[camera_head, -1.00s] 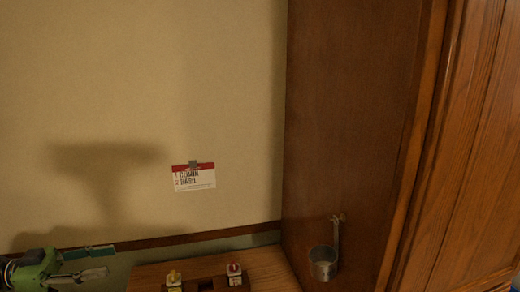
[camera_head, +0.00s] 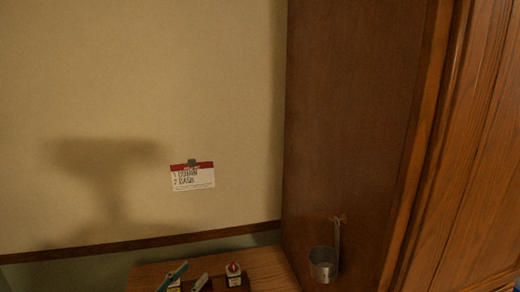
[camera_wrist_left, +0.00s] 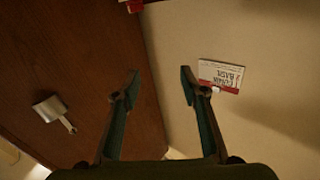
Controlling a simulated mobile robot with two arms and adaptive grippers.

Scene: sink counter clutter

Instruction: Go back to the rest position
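My right gripper is in neither view.
A wooden shelf (camera_head: 265,265) at the bottom holds small bottles, one with a red cap (camera_head: 234,270). A card (camera_head: 193,177) hangs on the wall. A metal cup (camera_head: 323,264) hangs on the brown cabinet side (camera_head: 345,120) at right. The wall above is clear.

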